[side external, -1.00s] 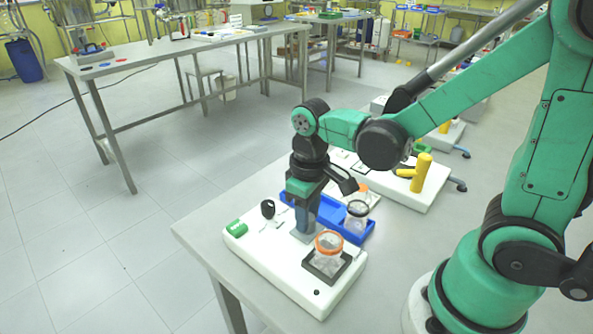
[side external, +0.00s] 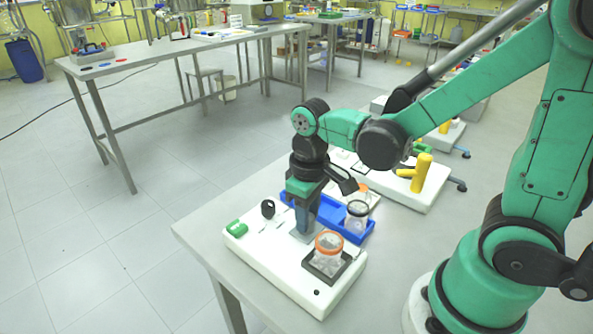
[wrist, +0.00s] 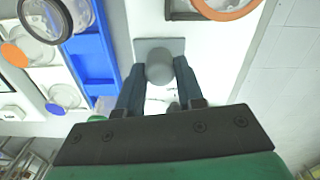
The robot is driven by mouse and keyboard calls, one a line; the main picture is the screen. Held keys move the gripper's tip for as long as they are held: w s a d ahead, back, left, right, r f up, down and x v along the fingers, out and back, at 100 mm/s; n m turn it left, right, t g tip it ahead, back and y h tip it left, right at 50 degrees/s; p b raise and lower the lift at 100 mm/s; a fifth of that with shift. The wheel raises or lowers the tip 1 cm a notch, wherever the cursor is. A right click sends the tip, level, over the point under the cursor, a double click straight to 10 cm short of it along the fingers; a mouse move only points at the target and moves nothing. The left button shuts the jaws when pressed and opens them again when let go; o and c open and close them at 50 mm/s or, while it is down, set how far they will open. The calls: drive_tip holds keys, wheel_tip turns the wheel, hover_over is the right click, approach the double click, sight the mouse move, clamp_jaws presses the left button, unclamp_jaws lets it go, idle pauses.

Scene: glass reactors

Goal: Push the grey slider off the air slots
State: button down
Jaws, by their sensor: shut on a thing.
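The grey slider is a flat grey plate (wrist: 174,45) with a round grey knob (wrist: 159,68) on it. It lies on the white base block (side external: 270,265). In the wrist view my gripper (wrist: 160,78) has a finger on each side of the knob and is shut on it. In the side view my gripper (side external: 305,215) points straight down, and its fingers hide the knob; the plate's edge (side external: 304,235) shows below them. The air slots cannot be made out clearly; part of the block near the fingers is hidden.
An orange-rimmed glass jar (side external: 328,255) stands in a dark square frame close to the gripper. A blue tray (side external: 335,222) with a black-rimmed jar (side external: 356,214) lies behind. A green piece (side external: 236,229) and a black round knob (side external: 268,209) are on the left of the block.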

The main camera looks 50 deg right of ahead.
sight(286, 251)
drive_tip(key=shift+a, duration=0.1)
drive_tip(key=a, duration=0.5)
drive_tip(key=shift+a, duration=0.15)
drive_tip(key=c, duration=0.5)
unclamp_jaws()
drive_tip(key=shift+c, duration=0.2)
drive_tip(key=shift+r, duration=0.15)
drive_tip(key=shift+r, duration=2.7)
